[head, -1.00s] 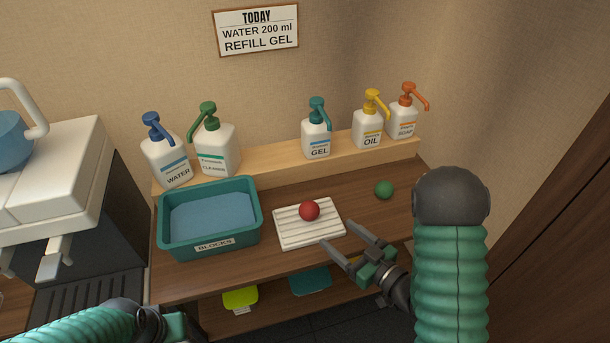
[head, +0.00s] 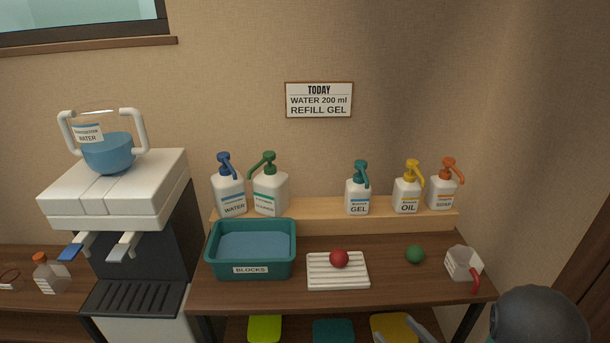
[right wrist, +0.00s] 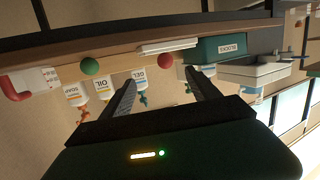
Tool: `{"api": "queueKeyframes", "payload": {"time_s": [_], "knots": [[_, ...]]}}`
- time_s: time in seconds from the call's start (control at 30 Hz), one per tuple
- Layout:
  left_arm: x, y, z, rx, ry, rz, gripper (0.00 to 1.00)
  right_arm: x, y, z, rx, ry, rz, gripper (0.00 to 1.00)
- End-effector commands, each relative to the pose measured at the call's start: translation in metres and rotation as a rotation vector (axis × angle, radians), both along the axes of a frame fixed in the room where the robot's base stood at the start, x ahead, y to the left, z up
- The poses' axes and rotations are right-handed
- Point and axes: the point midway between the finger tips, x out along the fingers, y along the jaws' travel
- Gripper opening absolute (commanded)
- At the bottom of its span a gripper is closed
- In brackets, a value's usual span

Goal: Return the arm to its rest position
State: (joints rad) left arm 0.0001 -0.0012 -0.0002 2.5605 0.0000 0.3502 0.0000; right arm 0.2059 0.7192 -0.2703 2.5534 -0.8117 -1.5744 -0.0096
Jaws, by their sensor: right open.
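My right gripper (head: 420,334) shows only by its grey fingertips at the bottom edge of the head view, in front of the wooden counter (head: 390,295). In the right wrist view the right gripper (right wrist: 163,88) has its two dark fingers spread apart with nothing between them. The dark rounded joint of my right arm fills the bottom right corner of the head view. My left gripper is not in the head view.
The counter holds a teal BLOCKS bin (head: 252,270), a white ribbed tray (head: 337,284) with a red ball (head: 339,258), a green ball (head: 415,254) and a white jug (head: 460,263). Pump bottles line the wooden ledge (head: 315,217). A dispenser machine (head: 120,190) stands left.

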Motion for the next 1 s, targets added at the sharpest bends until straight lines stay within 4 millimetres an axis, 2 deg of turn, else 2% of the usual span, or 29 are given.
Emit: {"api": "queueKeyframes", "payload": {"time_s": [0.37,0.57,0.67,0.77,1.0], "knots": [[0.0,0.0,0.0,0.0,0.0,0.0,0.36,0.014,-0.018,-0.022,-0.152,0.219,-0.123,0.7],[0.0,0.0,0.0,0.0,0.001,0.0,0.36,0.004,-0.03,-0.032,-0.226,0.438,-0.239,0.7],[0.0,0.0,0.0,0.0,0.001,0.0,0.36,-0.016,-0.031,-0.034,-0.24,0.591,-0.307,0.7],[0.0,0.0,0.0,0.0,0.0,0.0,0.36,-0.044,-0.024,-0.034,-0.233,0.75,-0.354,0.7],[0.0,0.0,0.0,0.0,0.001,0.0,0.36,-0.117,0.011,-0.023,-0.185,1.073,-0.382,0.7]]}}
